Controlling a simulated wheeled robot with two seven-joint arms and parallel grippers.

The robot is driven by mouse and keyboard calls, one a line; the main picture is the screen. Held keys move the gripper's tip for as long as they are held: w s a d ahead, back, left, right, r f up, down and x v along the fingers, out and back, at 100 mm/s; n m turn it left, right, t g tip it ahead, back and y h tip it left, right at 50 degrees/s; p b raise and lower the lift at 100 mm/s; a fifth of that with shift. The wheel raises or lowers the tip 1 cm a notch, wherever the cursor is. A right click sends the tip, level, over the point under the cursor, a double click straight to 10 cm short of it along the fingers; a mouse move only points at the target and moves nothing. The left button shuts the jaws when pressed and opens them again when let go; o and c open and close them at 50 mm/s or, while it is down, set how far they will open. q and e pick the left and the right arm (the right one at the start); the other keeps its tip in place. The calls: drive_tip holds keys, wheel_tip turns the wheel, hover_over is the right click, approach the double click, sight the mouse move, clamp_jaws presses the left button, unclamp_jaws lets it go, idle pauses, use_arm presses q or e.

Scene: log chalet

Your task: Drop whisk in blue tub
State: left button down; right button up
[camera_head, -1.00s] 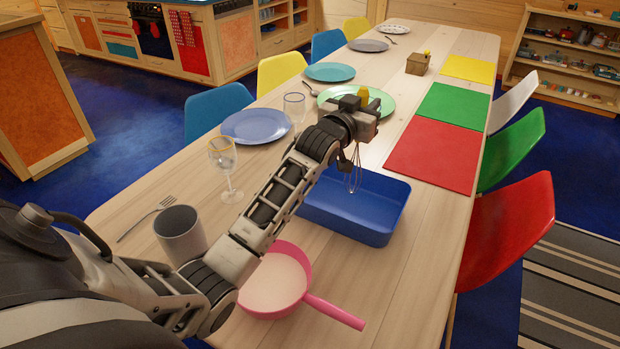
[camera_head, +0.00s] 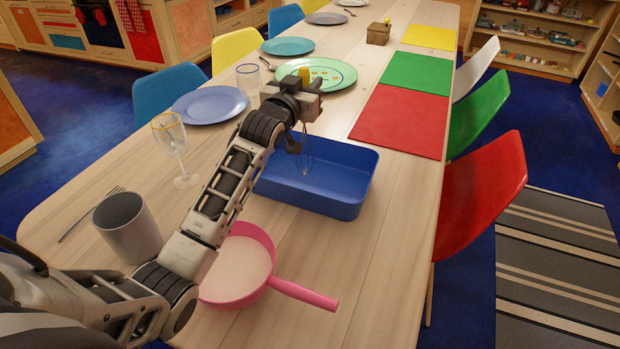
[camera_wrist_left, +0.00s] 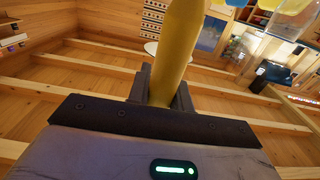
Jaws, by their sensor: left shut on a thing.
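A whisk (camera_head: 306,158) with thin wire loops hangs down from my left gripper (camera_head: 305,104), which is shut on its yellow handle. The handle also shows in the left wrist view (camera_wrist_left: 180,50), between the fingers. The blue tub (camera_head: 342,200) is a rectangular, open tub on the table. The whisk's wires show against the tub's inside, over its left-middle part. I cannot tell how far they are above the tub's floor. My right gripper is not in view.
A pink pan (camera_head: 262,288), a grey cup (camera_head: 130,232) and a wine glass (camera_head: 172,142) stand on the wooden table near my left arm. A tumbler (camera_head: 248,80) and a blue plate (camera_head: 209,106) lie beyond. Red mat (camera_head: 400,120) and bare tabletop are on the right.

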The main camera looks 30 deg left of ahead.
use_arm(q)
drive_tip(key=shift+r, duration=0.1)
drive_tip(key=c, duration=1.2)
unclamp_jaws()
drive_tip(key=shift+o, duration=0.2)
drive_tip(key=s+b, duration=0.1)
drive_tip(key=s, duration=1.5)
drive_tip(key=shift+d, duration=0.45)
